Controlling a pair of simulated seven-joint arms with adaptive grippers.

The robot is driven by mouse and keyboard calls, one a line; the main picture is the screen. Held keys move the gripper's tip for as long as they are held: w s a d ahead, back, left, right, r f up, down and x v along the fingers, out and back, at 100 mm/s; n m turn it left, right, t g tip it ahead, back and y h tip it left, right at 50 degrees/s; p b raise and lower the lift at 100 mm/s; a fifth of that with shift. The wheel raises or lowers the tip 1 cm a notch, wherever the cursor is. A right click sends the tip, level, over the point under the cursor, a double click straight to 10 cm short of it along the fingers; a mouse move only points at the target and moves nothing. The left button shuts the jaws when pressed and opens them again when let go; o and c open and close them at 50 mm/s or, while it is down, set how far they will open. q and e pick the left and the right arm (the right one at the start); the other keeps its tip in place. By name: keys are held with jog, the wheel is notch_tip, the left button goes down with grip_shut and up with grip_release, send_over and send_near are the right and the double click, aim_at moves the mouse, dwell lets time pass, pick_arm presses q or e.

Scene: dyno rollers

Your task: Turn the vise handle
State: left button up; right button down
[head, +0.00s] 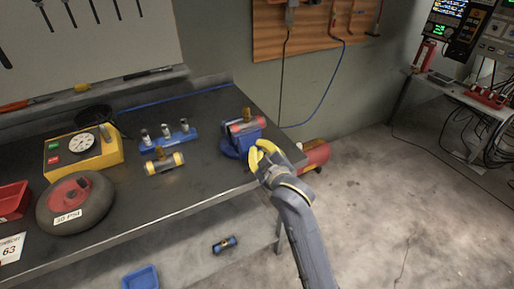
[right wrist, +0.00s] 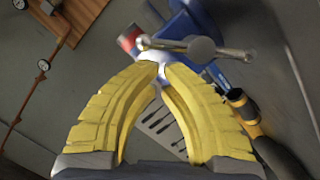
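The blue vise (head: 236,146) stands near the right end of the dark workbench, with a red cylinder (head: 244,124) with a brass top at its jaws. The vise handle (right wrist: 190,46) is a metal bar with rounded ends and a central hub, seen in the right wrist view; in the head view it is not clear. My right gripper (head: 256,152) is at the vise's right side. In the wrist view its yellow fingertips (right wrist: 161,66) are drawn nearly together, just short of the bar's left part, with no clear grip on it. My left gripper is not in view.
A red cylinder (head: 314,154) lies beyond my right gripper. The floor at right is open.

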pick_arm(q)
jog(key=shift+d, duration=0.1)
pick_arm(e)
jog(key=shift+w+d+f+m, duration=0.15)
jog(key=shift+w+d+m, duration=0.25)
jog(key=shift+m, duration=0.4)
dwell(0.4)
